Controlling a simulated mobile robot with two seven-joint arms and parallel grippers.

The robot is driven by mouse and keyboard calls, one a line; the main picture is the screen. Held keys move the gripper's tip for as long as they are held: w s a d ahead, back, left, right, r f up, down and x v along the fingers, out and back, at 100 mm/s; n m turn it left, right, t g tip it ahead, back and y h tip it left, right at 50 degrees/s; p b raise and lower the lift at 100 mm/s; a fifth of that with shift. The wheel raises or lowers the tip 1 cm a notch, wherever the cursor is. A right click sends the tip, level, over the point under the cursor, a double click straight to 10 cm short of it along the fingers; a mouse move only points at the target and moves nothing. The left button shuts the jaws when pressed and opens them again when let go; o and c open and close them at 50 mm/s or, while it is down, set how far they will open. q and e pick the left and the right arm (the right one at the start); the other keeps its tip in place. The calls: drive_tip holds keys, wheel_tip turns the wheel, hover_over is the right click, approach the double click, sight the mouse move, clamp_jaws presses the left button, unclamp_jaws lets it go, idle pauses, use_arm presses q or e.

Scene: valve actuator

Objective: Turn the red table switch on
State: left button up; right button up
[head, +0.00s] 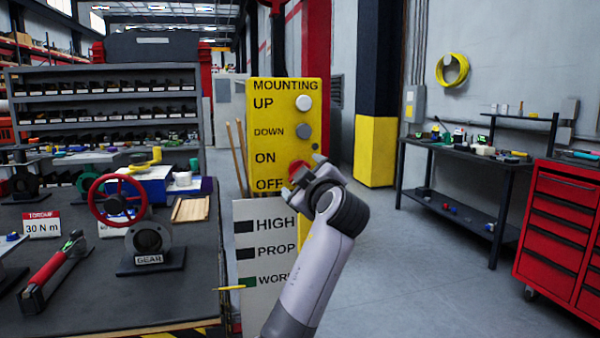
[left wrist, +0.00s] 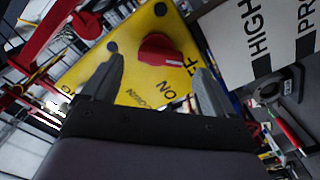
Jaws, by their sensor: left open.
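The red switch (head: 296,169) is a round knob on the lower right of a yellow panel (head: 265,115). It is beside the printed words ON and OFF, partly covered by my gripper in the head view. In the left wrist view the red switch (left wrist: 160,47) shows a raised grip, with the yellow panel (left wrist: 92,80) behind it. My left gripper (head: 308,168) is in front of the switch. In its wrist view the left gripper (left wrist: 160,65) is open, fingers on either side of the knob in the picture; contact cannot be told. My right gripper is not in view.
A white button (head: 304,103) and a grey button (head: 304,131) sit higher on the panel. A sign reading HIGH (head: 275,225) is below. A workbench with a red handwheel (head: 92,198) stands left. Open floor (head: 420,270) lies right, before a red tool cabinet (head: 560,220).

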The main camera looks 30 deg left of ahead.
use_arm(q)
drive_tip(key=shift+p+x, duration=0.35)
drive_tip(key=shift+x, duration=1.55)
drive_tip(key=c, duration=1.1)
drive_tip(key=shift+o, duration=0.2)
drive_tip(key=shift+m, duration=0.4)
drive_tip(key=shift+w+d+r+m+p, duration=0.15)
drive_tip(key=shift+m+p, duration=0.8)
drive_tip(key=shift+m, duration=1.7)
drive_tip(key=shift+s+a+r+m+p, duration=0.1)
drive_tip(key=shift+m+p, duration=0.9)
drive_tip(key=shift+m, duration=1.7)
drive_tip(key=shift+w+d+r+m+p, duration=0.15)
drive_tip(key=shift+m+p, duration=0.8)
drive_tip(key=shift+m, duration=2)
